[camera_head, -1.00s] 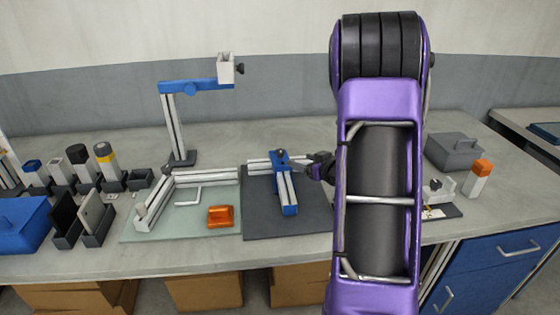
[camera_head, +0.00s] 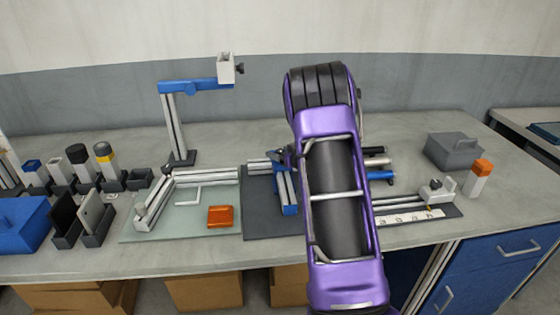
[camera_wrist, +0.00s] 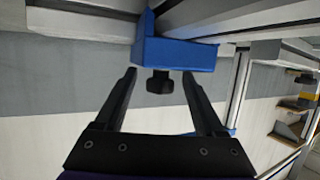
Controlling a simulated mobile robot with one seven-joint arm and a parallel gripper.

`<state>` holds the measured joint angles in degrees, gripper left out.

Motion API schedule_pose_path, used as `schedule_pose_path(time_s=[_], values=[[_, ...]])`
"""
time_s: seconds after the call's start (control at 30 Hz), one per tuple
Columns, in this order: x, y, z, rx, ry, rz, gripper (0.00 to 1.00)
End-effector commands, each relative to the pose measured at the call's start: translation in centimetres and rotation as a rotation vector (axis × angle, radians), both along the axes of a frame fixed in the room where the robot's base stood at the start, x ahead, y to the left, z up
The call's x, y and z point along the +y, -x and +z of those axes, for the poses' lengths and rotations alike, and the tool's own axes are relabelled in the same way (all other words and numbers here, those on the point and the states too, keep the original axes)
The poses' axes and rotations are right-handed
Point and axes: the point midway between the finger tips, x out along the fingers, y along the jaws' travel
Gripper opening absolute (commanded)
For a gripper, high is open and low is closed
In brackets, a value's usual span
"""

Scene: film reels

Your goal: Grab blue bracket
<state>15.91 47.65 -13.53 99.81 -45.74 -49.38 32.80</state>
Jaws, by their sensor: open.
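The blue bracket (camera_head: 287,190) sits on light metal rails on the dark mat (camera_head: 262,219), partly hidden by my purple arm in the head view. In the wrist view, a blue block (camera_wrist: 174,53), apparently this bracket, is joined to a metal rail and has a black knob (camera_wrist: 159,82) pointing towards my gripper. My gripper (camera_wrist: 160,75) is open, its two dark fingers on either side of the knob, with gaps showing at both sides. In the head view my gripper is mostly hidden behind my arm.
Left of the mat, a pale green board (camera_head: 190,226) holds metal rails and an orange tray (camera_head: 220,216). A tall stand with a blue arm (camera_head: 195,86) rises behind. Right of my arm are a ruler strip (camera_head: 410,217), a grey box (camera_head: 454,150) and an orange-topped post (camera_head: 480,180).

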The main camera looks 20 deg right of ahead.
Motion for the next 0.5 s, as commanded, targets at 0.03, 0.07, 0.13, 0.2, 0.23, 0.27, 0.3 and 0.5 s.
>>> schedule_pose_path(time_s=[0.03,0.07,0.13,0.2,0.23,0.27,0.3,0.5], values=[[0.02,-0.17,-0.02,-0.001,0.001,0.000,0.72],[0.02,-0.21,-0.03,-0.001,0.001,0.000,0.72],[0.01,-0.20,-0.02,-0.001,0.000,0.000,0.72],[0.02,-0.18,-0.02,-0.001,0.000,0.000,0.72],[0.01,-0.17,-0.03,0.000,0.001,0.000,0.70],[0.01,-0.17,-0.03,0.000,0.000,0.000,0.64],[0.01,-0.16,-0.03,0.000,0.001,0.000,0.57],[0.01,-0.15,-0.03,0.000,0.001,0.000,0.21]])
